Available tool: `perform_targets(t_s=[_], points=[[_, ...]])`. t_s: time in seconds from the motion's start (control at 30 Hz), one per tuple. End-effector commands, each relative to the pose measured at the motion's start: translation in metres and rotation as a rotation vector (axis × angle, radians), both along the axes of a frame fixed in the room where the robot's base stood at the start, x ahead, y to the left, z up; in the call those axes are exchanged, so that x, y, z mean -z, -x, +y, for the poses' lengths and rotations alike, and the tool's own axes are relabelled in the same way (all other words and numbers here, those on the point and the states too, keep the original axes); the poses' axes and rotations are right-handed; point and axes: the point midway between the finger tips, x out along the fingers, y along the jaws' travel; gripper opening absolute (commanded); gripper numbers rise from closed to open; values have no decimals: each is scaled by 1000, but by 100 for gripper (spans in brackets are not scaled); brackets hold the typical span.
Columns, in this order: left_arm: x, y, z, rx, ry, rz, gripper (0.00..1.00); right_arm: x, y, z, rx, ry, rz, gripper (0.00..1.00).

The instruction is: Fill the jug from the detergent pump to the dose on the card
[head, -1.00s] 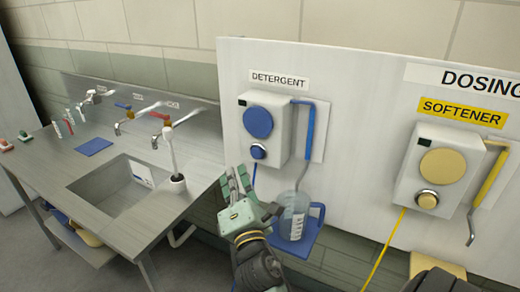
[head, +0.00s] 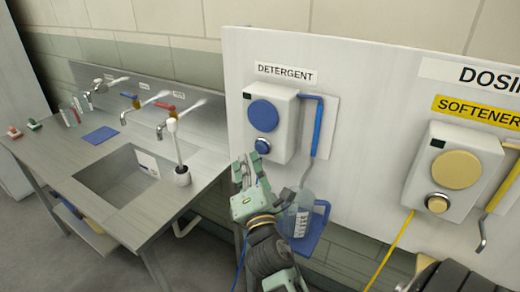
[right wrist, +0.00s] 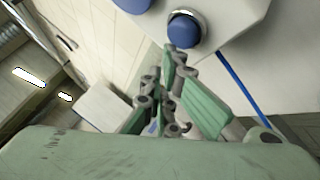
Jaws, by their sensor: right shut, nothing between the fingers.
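The detergent pump (head: 284,105) is a white box on the wall panel with a large blue disc, a blue push button (head: 263,146) and a blue spout pipe (head: 318,125). The clear jug (head: 298,210), with a white scale label, stands on a blue shelf (head: 312,238) below the spout; my right arm partly covers it. My right gripper (head: 249,164) is shut and empty just below and left of the button. In the right wrist view its fingertips (right wrist: 181,62) point at the blue button (right wrist: 184,30); I cannot tell whether they touch. My left gripper is out of view.
A yellow softener pump (head: 452,170) hangs to the right. At left is a steel sink bench (head: 60,165) with several taps, a white brush in a holder (head: 180,160) and a white card (head: 148,163) by the basin. Its print is too small to read.

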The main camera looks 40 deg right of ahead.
Motion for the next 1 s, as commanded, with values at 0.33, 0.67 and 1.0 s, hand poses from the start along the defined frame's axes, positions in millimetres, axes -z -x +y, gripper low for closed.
perform_targets(t_s=[0.33, 0.67, 1.0], points=[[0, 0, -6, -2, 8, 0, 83, 0, 0, 0, 0, 0, 0, 0], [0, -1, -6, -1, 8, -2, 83, 0, 0, 0, 0, 0, 0, 0], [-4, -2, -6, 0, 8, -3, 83, -1, -3, -6, 1, 1, 0, 0]])
